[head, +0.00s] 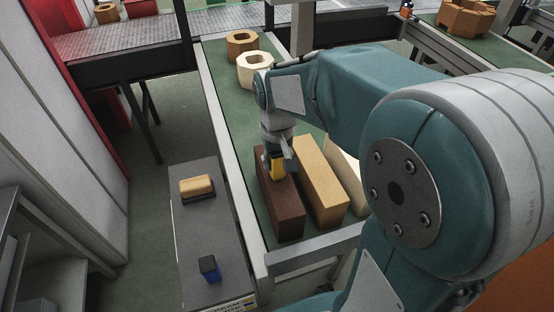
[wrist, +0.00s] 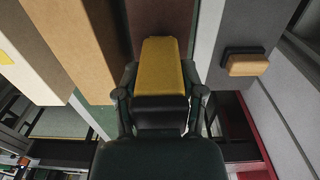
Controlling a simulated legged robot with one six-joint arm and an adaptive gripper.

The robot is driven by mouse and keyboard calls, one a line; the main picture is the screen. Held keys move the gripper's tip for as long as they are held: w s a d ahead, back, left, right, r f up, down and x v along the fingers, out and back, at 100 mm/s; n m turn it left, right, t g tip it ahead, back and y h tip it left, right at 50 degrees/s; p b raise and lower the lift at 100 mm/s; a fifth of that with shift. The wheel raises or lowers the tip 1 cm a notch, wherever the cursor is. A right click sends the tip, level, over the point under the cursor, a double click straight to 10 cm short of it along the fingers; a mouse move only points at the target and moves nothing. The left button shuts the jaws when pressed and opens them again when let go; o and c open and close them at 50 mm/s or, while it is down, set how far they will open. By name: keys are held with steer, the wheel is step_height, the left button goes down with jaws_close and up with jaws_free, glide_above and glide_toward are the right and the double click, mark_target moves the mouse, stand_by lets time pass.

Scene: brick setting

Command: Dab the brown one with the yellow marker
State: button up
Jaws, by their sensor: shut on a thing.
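The brown brick (head: 283,213) lies lengthwise on the green conveyor, leftmost of three bricks in the head view. Its dark face also shows at the top of the wrist view (wrist: 160,17). My gripper (head: 277,158) is shut on the yellow marker (head: 278,169), above the far part of the brown brick. In the wrist view the marker (wrist: 161,65), yellow with a black lower part, sits between the fingers, its far end against the brown face in the picture. I cannot tell whether it touches. I see no yellow mark on the brown brick.
Beside it lie a tan brick (head: 321,178) and a cream brick (head: 345,163); a small yellow patch (wrist: 5,58) shows on the cream one. A grey side table (head: 190,235) holds a blue marker (head: 209,268) and a tan-and-black block (head: 197,188). Hollow blocks stand farther up the conveyor.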

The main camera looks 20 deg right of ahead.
steer(key=shift+r, duration=3.5)
